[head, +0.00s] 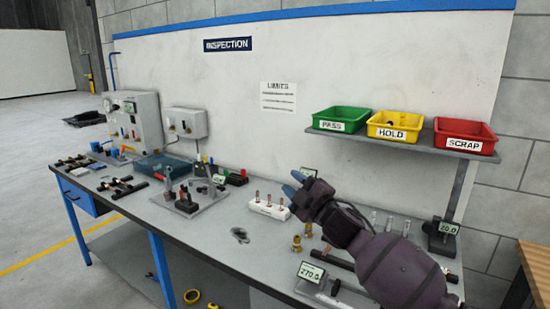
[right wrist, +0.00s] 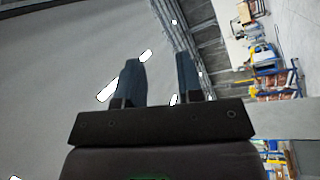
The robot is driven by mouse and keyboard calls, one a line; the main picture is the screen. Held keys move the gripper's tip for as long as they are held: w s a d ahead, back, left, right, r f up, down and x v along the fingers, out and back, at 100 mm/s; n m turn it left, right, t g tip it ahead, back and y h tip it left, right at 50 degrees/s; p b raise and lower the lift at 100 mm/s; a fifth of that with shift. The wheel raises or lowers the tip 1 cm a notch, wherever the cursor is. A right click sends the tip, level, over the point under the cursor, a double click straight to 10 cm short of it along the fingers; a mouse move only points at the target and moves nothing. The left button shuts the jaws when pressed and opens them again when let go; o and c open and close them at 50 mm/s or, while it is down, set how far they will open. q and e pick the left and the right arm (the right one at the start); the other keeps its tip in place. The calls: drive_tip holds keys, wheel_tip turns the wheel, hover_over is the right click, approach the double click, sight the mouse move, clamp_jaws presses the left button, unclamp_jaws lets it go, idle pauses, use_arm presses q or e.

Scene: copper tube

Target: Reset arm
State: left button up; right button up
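My right gripper (head: 292,183) is raised above the workbench (head: 225,262) in the head view, its blue fingertips pointing up and to the left. In the right wrist view the two fingers of the right gripper (right wrist: 158,62) stand apart with nothing between them, facing the wall and the room beyond. A white block (head: 269,209) with several copper-coloured tubes standing in it is on the bench, left of and below the gripper in the picture. My left gripper is not in view.
Green (head: 341,119), yellow (head: 394,125) and red (head: 465,136) bins stand on a shelf (head: 400,143). Brass fittings (head: 308,230), a 270.0 display (head: 311,273) and a 20.0 display (head: 448,228) are near my right arm. A metal fixture (head: 190,200) stands further left.

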drive_tip(key=s+d+f+m+g+h, duration=0.1)
drive_tip(key=s+d+f+m+h, duration=0.3)
drive_tip(key=s+f, duration=0.9)
drive_tip(key=s+d+f+m+g+h+b, duration=0.1)
drive_tip(key=s+d+f+m+h, duration=0.3)
drive_tip(key=s+d+f+m, duration=0.4)
drive_tip(key=s+d+f+m+g+h, duration=0.3)
drive_tip(key=s+d+f+m, duration=0.4)
drive_tip(key=s+f, duration=1.1)
drive_tip(key=d+f+h, duration=0.1)
drive_tip(key=d, duration=0.3)
drive_tip(key=shift+s+f+b, duration=0.25)
drive_tip(key=shift+s+b, duration=0.05)
drive_tip(key=shift+s, duration=0.1)
